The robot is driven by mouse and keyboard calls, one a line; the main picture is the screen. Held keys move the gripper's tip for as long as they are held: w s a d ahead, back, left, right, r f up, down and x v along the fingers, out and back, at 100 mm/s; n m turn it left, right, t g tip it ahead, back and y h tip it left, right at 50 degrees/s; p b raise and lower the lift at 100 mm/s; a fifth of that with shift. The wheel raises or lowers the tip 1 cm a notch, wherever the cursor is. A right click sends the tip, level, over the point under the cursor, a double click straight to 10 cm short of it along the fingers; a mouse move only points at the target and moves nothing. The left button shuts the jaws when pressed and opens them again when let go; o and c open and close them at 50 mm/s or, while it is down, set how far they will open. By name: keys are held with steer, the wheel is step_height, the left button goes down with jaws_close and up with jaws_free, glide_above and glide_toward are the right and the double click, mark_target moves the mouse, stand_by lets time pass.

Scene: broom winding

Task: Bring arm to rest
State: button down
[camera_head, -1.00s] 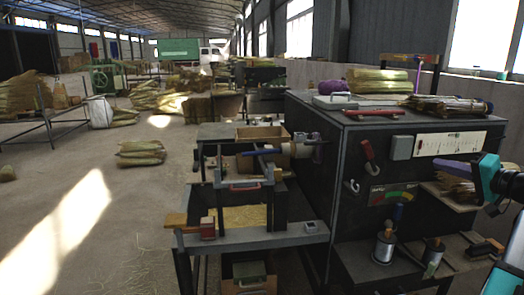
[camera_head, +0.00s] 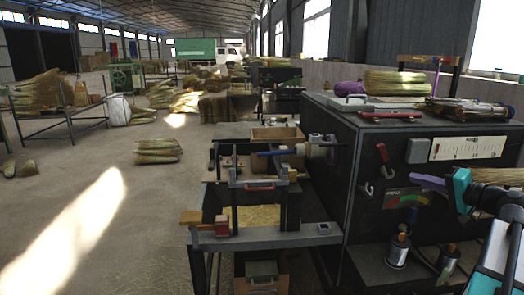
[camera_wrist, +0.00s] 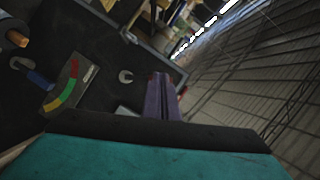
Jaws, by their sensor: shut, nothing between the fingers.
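My gripper (camera_head: 428,182) has purple fingers and a teal body. It is at the right of the head view, in front of the dark machine cabinet, near the coloured gauge (camera_head: 407,198). The fingers also show in the wrist view (camera_wrist: 160,98); they lie together, shut, with nothing held between them. The wrist view is tilted. My white arm link runs down to the lower right corner of the head view.
The dark cabinet (camera_head: 345,150) carries straw bundles (camera_head: 397,82) and tools on top. Spools (camera_head: 398,250) stand on a low shelf below the gripper. A workbench (camera_head: 265,240) with a clamp frame is left of the cabinet. Open floor (camera_head: 120,240) lies farther left.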

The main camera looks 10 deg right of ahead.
steer(key=w+a+f+n+g+y+p, duration=0.15)
steer(key=w+a+f, duration=0.35)
steer(key=a+f, duration=0.55)
steer(key=w+a+f+g+y, duration=0.2)
steer(key=w+a+f+g, duration=0.15)
steer(key=a+f, duration=0.65)
steer(key=s+a+f+n+g+p, duration=0.1)
steer(key=s+a+f+g, duration=0.2)
steer(key=a+f, duration=0.8)
steer(key=s+a+f+n+g, duration=0.1)
steer(key=s+a+f+g, duration=0.1)
steer(key=a+f, duration=0.8)
steer(key=s+a+f+n+g+h, duration=0.1)
steer(key=s+a+f+g, duration=0.2)
steer(key=s+f, duration=0.4)
steer(key=s+a+f+n+g+p, duration=0.1)
steer(key=s+a+f+g, duration=0.1)
steer(key=s+a+f, duration=0.35)
steer(key=s+a+f+n+g+h, duration=0.1)
steer(key=s+f+g, duration=0.2)
steer(key=s+f, duration=0.6)
steer(key=s+f+n+g+h, duration=0.1)
steer(key=s+f+g+h, duration=0.3)
steer(key=s, duration=0.7)
steer(key=s+d+f+n+t+h, duration=0.1)
steer(key=s+d+f+n+h, duration=0.1)
steer(key=s+d, duration=0.3)
steer(key=shift+d+f, duration=0.3)
steer(key=shift+d, duration=1.45)
steer(key=shift+h, duration=0.25)
